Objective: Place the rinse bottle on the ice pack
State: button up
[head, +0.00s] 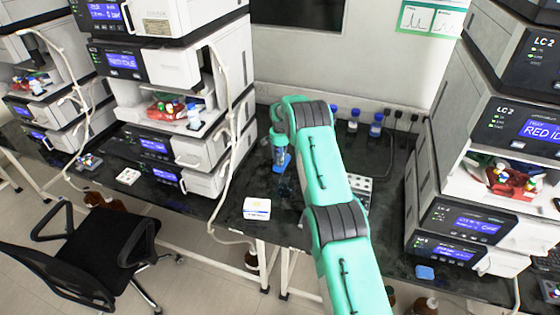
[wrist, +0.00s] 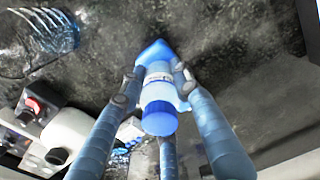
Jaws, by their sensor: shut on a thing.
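My gripper (wrist: 158,80) is shut on the rinse bottle (wrist: 158,74), a small bottle with a pale label and a blue cap that points toward the wrist camera. In the head view my gripper (head: 279,139) is low over the dark counter, and the bottle is hard to make out among the fingers. A bright blue flat piece, apparently the ice pack (wrist: 154,49), shows just beyond the bottle's far end. The same blue (head: 282,163) shows below my gripper in the head view. Whether the bottle touches it, I cannot tell.
Instrument stacks stand left (head: 190,110) and right (head: 465,220). Blue-capped bottles (head: 376,126) stand by the back wall. A white box (head: 257,208) sits at the front edge, and a blue pad (head: 425,272) lies at right. A clear pronged object (wrist: 45,42) lies upper left in the wrist view.

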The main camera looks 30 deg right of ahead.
jog(key=shift+f, duration=0.35)
jog(key=o, duration=1.2)
jog(key=shift+r, duration=0.15)
jog(key=shift+r+p, duration=0.5)
jog(key=shift+r, duration=5.5)
